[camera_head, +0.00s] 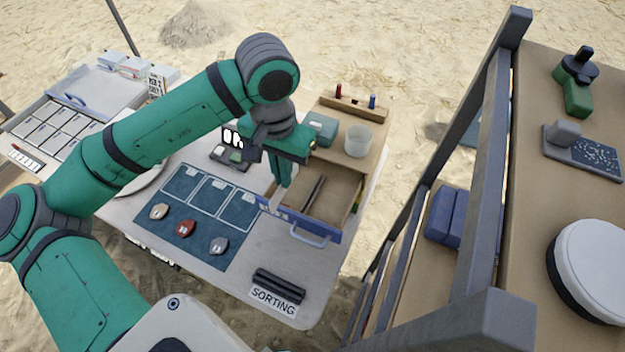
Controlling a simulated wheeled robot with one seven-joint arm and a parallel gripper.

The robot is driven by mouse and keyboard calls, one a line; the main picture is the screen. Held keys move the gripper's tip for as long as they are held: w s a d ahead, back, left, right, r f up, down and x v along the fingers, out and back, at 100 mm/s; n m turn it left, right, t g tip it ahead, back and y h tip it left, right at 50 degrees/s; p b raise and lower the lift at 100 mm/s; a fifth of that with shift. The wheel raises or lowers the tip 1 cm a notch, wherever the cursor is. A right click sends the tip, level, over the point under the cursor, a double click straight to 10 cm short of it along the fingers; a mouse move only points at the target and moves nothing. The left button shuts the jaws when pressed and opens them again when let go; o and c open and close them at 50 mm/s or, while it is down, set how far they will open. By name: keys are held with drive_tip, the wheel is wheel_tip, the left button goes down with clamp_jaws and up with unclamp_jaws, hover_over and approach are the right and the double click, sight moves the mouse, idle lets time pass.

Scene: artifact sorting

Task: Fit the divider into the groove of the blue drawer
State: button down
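The blue drawer (300,226) is pulled out of the wooden unit at the table's right, with its blue front and handle facing the near side. A thin dark strip (315,191), which looks like a divider, shows inside the drawer, running from front to back. Whether it sits in a groove is too small to tell. My gripper (280,186) points down over the drawer's left edge, left of the dark strip. Its fingers appear close together, but their gap and anything between them cannot be made out. Two dark bars (279,285) lie near the SORTING label (272,302).
A blue mat (190,251) with outlined fields and three stones lies left of the drawer. A clear cup (358,140) and a teal box (321,129) stand on the unit behind it. A grey-framed shelf (485,170) rises close on the right.

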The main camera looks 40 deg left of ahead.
drive_tip(key=shift+w+d+f, duration=0.3)
drive_tip(key=shift+w+f, duration=1)
drive_tip(key=shift+f, duration=0.4)
drive_tip(key=shift+w+d+f, duration=0.25)
drive_tip(key=shift+w+f, duration=1)
drive_tip(key=shift+f, duration=0.5)
drive_tip(key=shift+w+d+f, duration=0.3)
drive_tip(key=shift+w+f, duration=1)
drive_tip(key=shift+f, duration=0.4)
drive_tip(key=shift+f, duration=0.15)
drive_tip(key=c, duration=2)
unclamp_jaws()
